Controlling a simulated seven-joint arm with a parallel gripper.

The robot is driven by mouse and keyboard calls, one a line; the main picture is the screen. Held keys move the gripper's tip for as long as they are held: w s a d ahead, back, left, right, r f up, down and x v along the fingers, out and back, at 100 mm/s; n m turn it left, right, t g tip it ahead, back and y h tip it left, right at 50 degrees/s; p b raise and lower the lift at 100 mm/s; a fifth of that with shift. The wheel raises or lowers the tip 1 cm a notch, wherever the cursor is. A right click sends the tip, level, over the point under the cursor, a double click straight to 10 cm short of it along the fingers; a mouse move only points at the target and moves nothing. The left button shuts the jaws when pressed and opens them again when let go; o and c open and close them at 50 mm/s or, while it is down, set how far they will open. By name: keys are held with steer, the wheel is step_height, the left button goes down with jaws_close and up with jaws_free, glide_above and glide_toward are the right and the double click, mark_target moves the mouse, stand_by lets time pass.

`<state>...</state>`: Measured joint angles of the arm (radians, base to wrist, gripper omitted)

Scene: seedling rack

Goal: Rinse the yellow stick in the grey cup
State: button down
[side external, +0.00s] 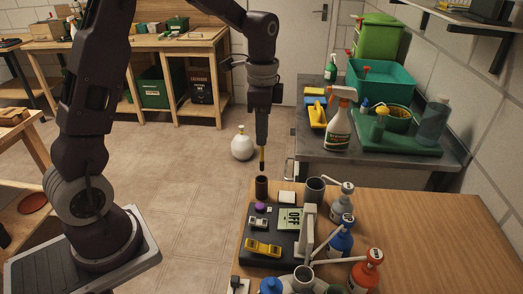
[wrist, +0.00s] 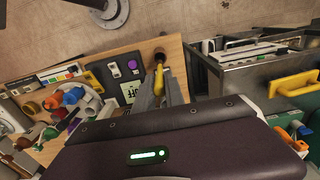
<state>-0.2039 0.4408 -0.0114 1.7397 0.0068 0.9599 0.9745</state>
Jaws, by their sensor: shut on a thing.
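My gripper (side external: 262,146) is shut on the yellow stick (side external: 262,155), which hangs upright with a dark lower tip. The stick also shows between the grey fingers in the wrist view (wrist: 160,79). Its tip is just above a dark brown cup (side external: 262,188) in the side view, with a small gap to the rim. The grey cup (side external: 315,190) stands to the right on the wooden table, apart from the stick. I cannot make out the grey cup in the wrist view.
A dark panel (side external: 257,233) with an OFF label (side external: 291,218) is in front. The table's right side is clear.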

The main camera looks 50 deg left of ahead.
steer(key=w+d+r+t, duration=0.1)
steer(key=w+d+r, duration=0.1)
steer(key=w+d, duration=0.7)
step_height(320, 180, down, 10)
steer(key=d, duration=0.1)
steer(key=shift+s+d+f, duration=0.15)
steer(key=shift+s, duration=0.15)
stand_by(2.6)
step_height(320, 180, up, 8)
stand_by(0.7)
steer(key=shift+f, duration=0.1)
stand_by(1.2)
